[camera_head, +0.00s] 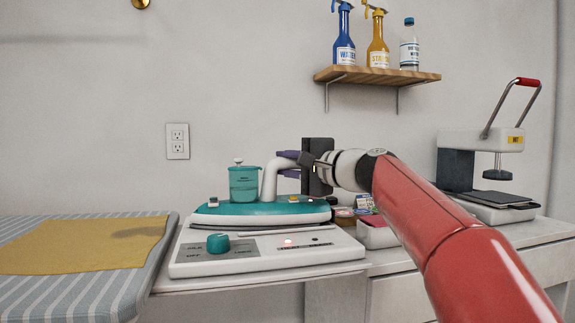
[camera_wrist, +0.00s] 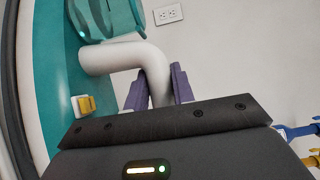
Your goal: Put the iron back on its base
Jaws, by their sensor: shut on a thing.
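The iron (camera_head: 258,211) is teal and white with a white handle (camera_head: 269,180) and a teal water tank (camera_head: 244,183). It is over the white base (camera_head: 268,254), which has a teal knob and a small lit light. The iron looks level and low on the base; whether its sole touches cannot be told. My gripper (camera_head: 286,163) comes from the right with purple fingers shut on the handle. In the wrist view the purple fingers (camera_wrist: 158,88) lie on both sides of the white handle (camera_wrist: 125,56), and the teal iron body (camera_wrist: 55,75) is at the left.
An ironing board (camera_head: 105,290) with a yellow cloth (camera_head: 85,245) is at the left. A small bin (camera_head: 378,234) of items is right of the base. A heat press (camera_head: 490,160) stands at far right. A wall shelf (camera_head: 378,75) holds bottles above.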

